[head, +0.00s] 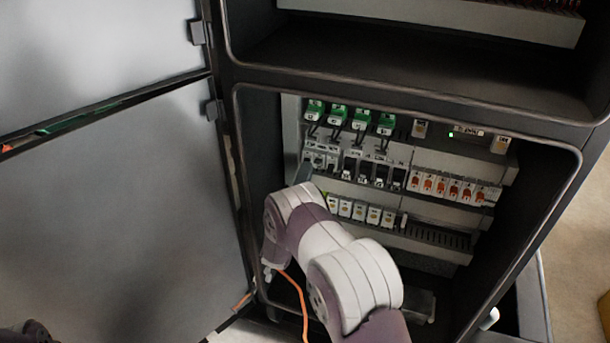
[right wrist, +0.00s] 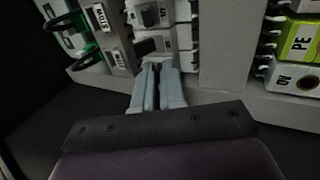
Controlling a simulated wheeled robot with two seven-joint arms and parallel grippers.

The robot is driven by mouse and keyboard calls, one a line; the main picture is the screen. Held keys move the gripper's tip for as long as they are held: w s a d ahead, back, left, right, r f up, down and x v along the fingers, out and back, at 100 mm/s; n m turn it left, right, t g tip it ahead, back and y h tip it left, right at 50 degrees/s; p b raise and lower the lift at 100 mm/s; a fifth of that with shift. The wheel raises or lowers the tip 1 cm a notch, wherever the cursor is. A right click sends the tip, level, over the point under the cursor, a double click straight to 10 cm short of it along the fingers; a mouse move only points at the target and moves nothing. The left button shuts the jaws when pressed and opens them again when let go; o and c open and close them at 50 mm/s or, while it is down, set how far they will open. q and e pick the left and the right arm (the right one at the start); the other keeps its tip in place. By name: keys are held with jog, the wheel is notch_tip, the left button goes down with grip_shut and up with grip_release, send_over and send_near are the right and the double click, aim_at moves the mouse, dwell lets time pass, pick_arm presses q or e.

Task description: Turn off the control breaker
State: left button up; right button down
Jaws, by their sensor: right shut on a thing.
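A row of breakers (head: 365,168) sits in the open lower cabinet bay. Two white breakers with dark levers show in the right wrist view, an upper one (right wrist: 150,14) and a lower one (right wrist: 148,46). Which of them is the control breaker I cannot tell; no such label is readable. My right gripper (right wrist: 158,66) is at the lower one, at the left end of the row in the head view (head: 304,171). Its fingers are close together, shut at the lever, and they hide the part they grip. My left gripper is not in view.
The grey cabinet door (head: 110,210) stands open at the left. Green plug-like devices (head: 363,119) with black leads sit above the breakers. Orange-marked modules (head: 455,188) are at the right and small terminals (head: 360,211) below. The bay's dark frame (head: 400,92) surrounds my right arm.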

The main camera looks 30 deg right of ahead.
jog(key=c, duration=1.2)
grip_release()
jog(key=b+v, duration=0.2)
jog(key=v, duration=1)
jog(key=shift+s+a+f+b, duration=0.15)
jog(key=shift+s+a+b, duration=0.05)
jog(key=shift+a+b, duration=0.1)
